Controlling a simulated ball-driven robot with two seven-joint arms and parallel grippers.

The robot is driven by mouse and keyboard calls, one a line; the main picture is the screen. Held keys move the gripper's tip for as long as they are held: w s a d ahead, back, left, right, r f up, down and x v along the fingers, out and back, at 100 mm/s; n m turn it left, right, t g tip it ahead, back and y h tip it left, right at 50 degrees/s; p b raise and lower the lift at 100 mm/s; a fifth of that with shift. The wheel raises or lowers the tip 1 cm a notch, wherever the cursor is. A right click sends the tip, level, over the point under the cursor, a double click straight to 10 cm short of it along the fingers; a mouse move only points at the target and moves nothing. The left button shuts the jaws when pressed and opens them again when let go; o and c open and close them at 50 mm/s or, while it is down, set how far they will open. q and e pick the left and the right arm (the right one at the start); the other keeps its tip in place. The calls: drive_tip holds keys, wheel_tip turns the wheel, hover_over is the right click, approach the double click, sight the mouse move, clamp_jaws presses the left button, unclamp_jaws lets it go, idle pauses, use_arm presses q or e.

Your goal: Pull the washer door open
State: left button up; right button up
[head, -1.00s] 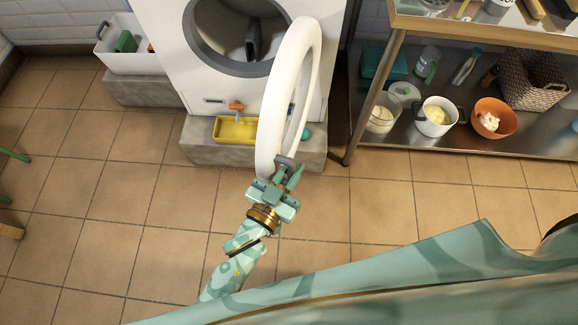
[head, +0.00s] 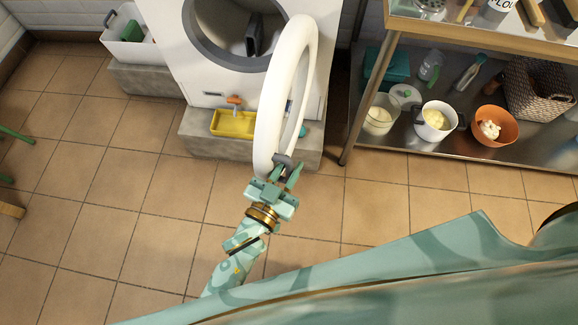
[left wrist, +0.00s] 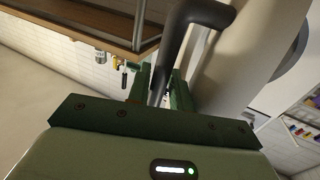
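The white washer (head: 170,50) stands at the top of the head view, its dark round opening uncovered. Its ring-shaped washer door (head: 268,120) is swung well out from the front and shows nearly edge-on. My left gripper (head: 284,172) is at the door's near edge, on the grey door handle (head: 283,160). In the left wrist view, the dark handle (left wrist: 182,35) runs down between the two fingers of the left gripper (left wrist: 162,92), which look closed on it. The white door (left wrist: 235,55) is right beside it. My right gripper is not in view.
A grey plinth (head: 196,147) under the washer carries a yellow tray (head: 233,123). A metal shelf (head: 400,150) with pots, a bowl and a basket stands to the right. A white bin (head: 125,50) is at the left. The tiled floor in front is clear.

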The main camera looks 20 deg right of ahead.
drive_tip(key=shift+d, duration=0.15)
use_arm(q)
drive_tip(key=shift+s+a, duration=0.25)
drive_tip(key=p+v, duration=0.4)
drive_tip(key=v, duration=1.1)
drive_tip(key=shift+s+a, duration=0.2)
drive_tip(key=shift+a, duration=0.1)
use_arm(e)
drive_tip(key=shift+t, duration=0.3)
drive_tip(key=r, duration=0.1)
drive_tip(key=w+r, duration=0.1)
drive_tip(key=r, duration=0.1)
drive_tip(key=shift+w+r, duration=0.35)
